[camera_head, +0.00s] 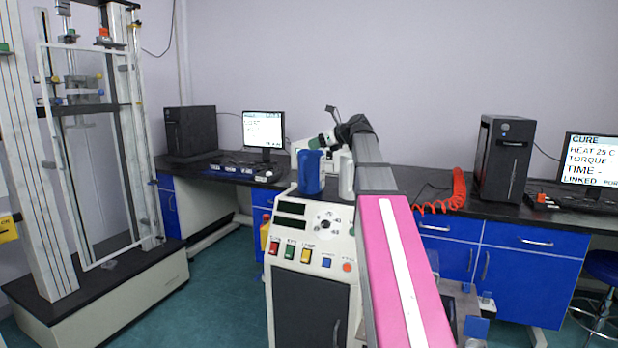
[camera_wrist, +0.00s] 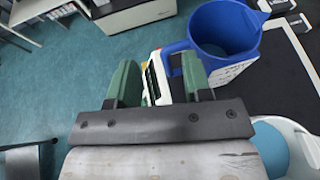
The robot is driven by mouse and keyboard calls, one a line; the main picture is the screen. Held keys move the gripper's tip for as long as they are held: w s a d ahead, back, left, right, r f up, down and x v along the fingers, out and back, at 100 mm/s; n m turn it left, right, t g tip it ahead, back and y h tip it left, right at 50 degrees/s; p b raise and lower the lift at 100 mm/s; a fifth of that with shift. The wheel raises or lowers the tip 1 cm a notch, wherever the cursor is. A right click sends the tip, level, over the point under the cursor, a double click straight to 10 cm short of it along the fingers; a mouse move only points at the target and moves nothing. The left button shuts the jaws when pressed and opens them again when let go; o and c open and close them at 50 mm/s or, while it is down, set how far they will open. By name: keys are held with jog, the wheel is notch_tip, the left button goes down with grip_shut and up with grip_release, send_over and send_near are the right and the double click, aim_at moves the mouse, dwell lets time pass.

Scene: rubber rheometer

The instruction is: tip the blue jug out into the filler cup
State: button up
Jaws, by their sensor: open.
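The blue jug (camera_head: 311,174) stands upright on top of the white machine in the head view. In the wrist view the blue jug (camera_wrist: 214,48) shows its open mouth, and its handle reaches left toward my fingers. My gripper (camera_wrist: 160,78) is open, with its two green fingers apart. The handle seems to lie between them, close to the right finger; contact cannot be told. A white vessel (camera_head: 347,176) stands just right of the jug. In the wrist view the white vessel (camera_wrist: 291,140) has a pale blue inside; I cannot tell if it is the filler cup.
The white machine (camera_head: 310,232) has a dial and coloured buttons on its front. Behind it runs a black bench (camera_head: 222,170) with a monitor (camera_head: 263,130). A red coiled hose (camera_head: 458,192) lies to the right. A tall test frame (camera_head: 88,110) stands at the left, with open green floor before the bench.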

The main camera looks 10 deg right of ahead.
notch_tip(320, 180, down, 8)
send_over(302, 182)
jog(key=shift+w+d+f, duration=0.1)
jog(key=shift+w+f, duration=0.1)
jog(key=shift+f, duration=0.45)
jog(key=shift+w+f, duration=0.15)
jog(key=shift+f, duration=0.5)
grip_shut()
jog(key=shift+r, duration=0.1)
dwell(0.7)
